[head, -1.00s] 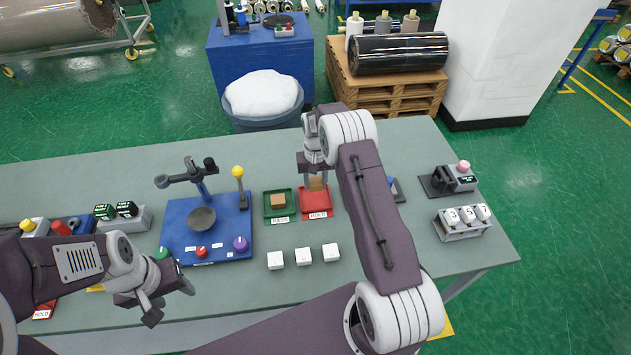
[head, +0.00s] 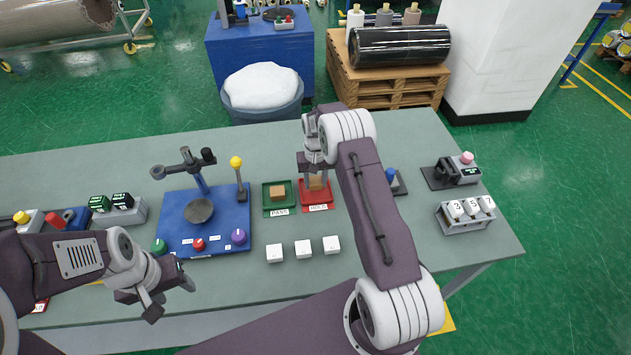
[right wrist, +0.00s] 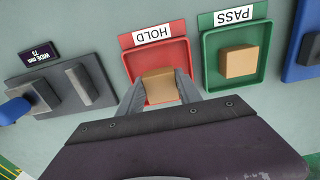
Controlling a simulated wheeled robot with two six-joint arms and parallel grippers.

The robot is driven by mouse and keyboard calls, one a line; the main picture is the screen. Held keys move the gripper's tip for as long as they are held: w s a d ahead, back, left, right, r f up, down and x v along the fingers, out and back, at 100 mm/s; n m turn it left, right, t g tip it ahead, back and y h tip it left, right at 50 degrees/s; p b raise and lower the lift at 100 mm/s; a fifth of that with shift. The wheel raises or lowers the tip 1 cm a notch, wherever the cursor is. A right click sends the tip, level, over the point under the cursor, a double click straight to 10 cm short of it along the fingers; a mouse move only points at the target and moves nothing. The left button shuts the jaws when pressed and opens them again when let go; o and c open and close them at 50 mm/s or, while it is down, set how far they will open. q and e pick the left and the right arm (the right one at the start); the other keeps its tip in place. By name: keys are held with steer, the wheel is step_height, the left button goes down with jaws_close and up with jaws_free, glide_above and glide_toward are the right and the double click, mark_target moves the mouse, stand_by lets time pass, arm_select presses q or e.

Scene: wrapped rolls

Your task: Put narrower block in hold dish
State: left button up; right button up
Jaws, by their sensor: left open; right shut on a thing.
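The red HOLD dish (head: 318,197) sits near the middle of the table. My right gripper (head: 316,177) is at this dish, shut on a tan block (right wrist: 160,86). In the right wrist view the block is between the two fingers, over the floor of the red dish (right wrist: 158,56); whether it touches the floor is unclear. A second tan block (head: 278,192) rests in the green PASS dish (head: 267,201) just to the left. My left gripper (head: 170,297) is open and empty near the table's front edge.
Several white cubes (head: 303,249) stand in a row in front of the dishes. A blue fixture board (head: 180,235) is to the left. A grey gauge with a display (right wrist: 62,75) is beside the HOLD dish. A rack of white pieces (head: 466,220) stands at the right.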

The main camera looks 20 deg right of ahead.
steer(key=shift+f, duration=0.1)
steer(key=shift+f+b, duration=1.05)
steer(key=shift+f, duration=0.3)
steer(key=o, duration=1.4)
steer(key=shift+o, duration=0.2)
step_height(320, 180, up, 9)
steer(key=shift+r+b, duration=0.1)
steer(key=shift+b, duration=0.65)
steer(key=shift+a, duration=0.1)
